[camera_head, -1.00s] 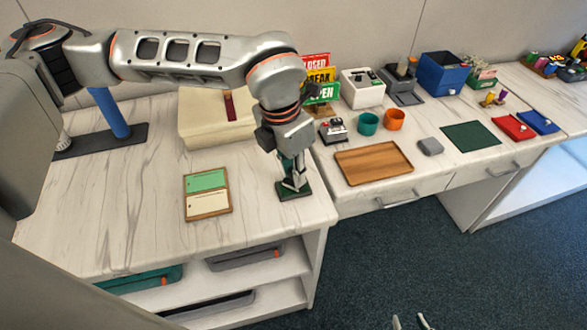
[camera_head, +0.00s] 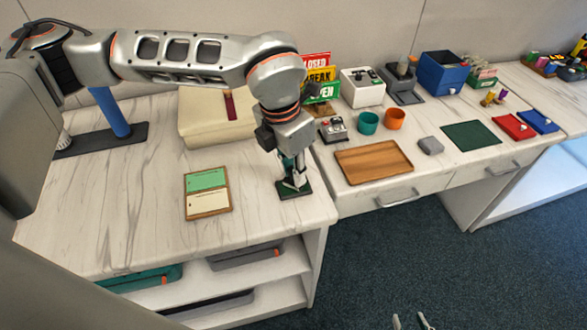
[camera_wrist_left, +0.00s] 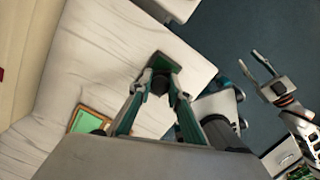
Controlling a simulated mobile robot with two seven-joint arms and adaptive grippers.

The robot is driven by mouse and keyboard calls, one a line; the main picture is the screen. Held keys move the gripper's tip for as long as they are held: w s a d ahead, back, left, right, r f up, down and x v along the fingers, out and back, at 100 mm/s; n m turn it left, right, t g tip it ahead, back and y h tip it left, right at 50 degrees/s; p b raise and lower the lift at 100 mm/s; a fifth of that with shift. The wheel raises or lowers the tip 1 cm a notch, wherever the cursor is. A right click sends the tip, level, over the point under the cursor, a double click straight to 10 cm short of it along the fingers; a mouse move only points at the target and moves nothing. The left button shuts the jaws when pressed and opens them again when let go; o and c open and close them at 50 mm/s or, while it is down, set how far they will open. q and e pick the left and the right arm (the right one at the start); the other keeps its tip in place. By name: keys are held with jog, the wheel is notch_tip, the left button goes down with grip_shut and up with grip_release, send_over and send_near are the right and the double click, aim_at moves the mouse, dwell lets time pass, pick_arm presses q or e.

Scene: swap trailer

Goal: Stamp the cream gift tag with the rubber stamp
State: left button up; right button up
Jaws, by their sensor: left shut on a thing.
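The cream gift tag (camera_head: 208,202) lies in a wooden frame (camera_head: 186,212) on the left table, just below a green tag (camera_head: 206,180). My left gripper (camera_head: 291,184) is to the right of it, pointing down, shut on the rubber stamp (camera_wrist_left: 160,84), a small dark piece mostly hidden by the fingers. Directly below is a flat dark green pad (camera_head: 304,191) near the table's right edge; I cannot tell whether the stamp touches it. My right gripper (camera_head: 411,322) is at the bottom edge, empty, its fingers apart. It also shows in the left wrist view (camera_wrist_left: 262,76).
A cream box (camera_head: 205,125) with a red ribbon stands behind the wooden frame. On the right table are a wooden tray (camera_head: 374,162), two cups, a grey block (camera_head: 430,146) and a green mat (camera_head: 470,135). The table between frame and stamp is clear.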

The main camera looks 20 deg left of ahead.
jog(key=shift+r, duration=0.1)
